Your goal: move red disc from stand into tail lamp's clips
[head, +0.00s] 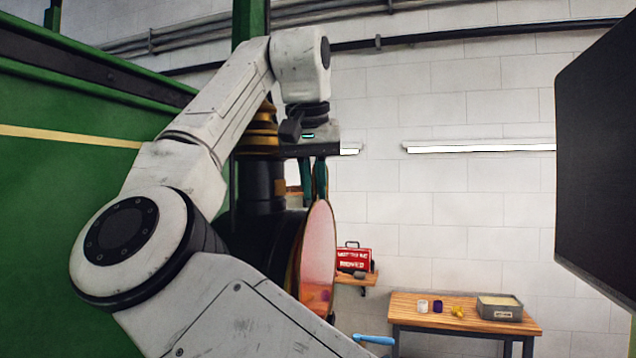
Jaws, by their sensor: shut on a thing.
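The red disc (320,262) shows as a tall, narrow pinkish-red oval, upright and seen at a steep angle. My gripper (314,192) points down from above, and its teal fingers are shut on the disc's top edge. The tail lamp (262,190) is a black body with a brass stacked top, just left of the disc and partly behind my arm. A thin brass rim (294,268) shows at the disc's left edge. The clips are hidden, so I cannot tell whether the disc touches them. I cannot make out the stand.
A green tram side (60,200) fills the left. A wooden table (415,306) at lower right bears small pots and a grey box (500,308). A red box (352,259) sits on a small shelf. A dark panel (600,150) stands at far right. A blue handle (373,339) shows below.

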